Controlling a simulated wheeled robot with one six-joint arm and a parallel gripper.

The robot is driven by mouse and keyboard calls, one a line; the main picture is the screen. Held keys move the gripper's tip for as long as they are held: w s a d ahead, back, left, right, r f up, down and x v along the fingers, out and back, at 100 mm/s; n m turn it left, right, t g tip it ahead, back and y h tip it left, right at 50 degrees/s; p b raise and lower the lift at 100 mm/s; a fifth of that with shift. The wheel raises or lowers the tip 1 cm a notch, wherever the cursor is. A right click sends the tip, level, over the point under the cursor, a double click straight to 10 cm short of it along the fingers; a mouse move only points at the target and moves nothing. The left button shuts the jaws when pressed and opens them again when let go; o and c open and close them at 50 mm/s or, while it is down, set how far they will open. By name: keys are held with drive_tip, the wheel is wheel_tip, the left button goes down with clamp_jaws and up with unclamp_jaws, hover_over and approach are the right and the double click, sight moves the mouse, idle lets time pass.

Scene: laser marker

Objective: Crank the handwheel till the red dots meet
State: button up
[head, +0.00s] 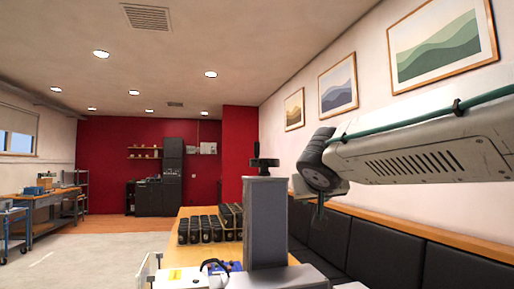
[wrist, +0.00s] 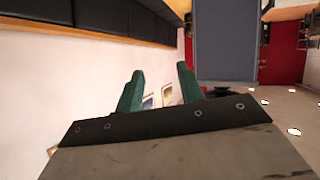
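The laser marker's grey column (head: 265,222) stands upright near the middle of the head view. A black handwheel (head: 263,163) sits on top of it. The wrist view is upside down; the column (wrist: 225,40) hangs from its top edge, with the dark handwheel (wrist: 222,89) partly hidden behind my finger and mount. My gripper (wrist: 158,88) has two green fingers standing apart, with nothing between them but wall and pictures behind. The fingers are beside the handwheel, apart from it. In the head view the gripper is small and largely hidden by my wrist. No red dots can be seen.
A wooden table (head: 200,211) behind the column bears several black cups or cylinders (head: 200,229). A dark padded bench (head: 365,245) runs along the right wall. A workbench (head: 45,200) stands far left. Open floor (head: 90,245) lies at left.

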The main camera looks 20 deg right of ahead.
drive_tip(key=w+a+r+t, duration=0.4)
drive_tip(key=w+r, duration=0.4)
drive_tip(key=w, duration=0.1)
drive_tip(key=n+t+y, duration=0.2)
drive_tip(key=y, duration=0.1)
approach(257, 146)
drive_tip(key=w, duration=0.3)
drive_tip(key=shift+w+d+f, duration=0.1)
drive_tip(key=shift+w+d, duration=0.05)
drive_tip(key=shift+d, duration=0.05)
drive_tip(key=w, duration=0.5)
drive_tip(key=w+d, duration=0.1)
drive_tip(key=w, duration=0.1)
drive_tip(key=shift+w, duration=0.3)
clamp_jaws()
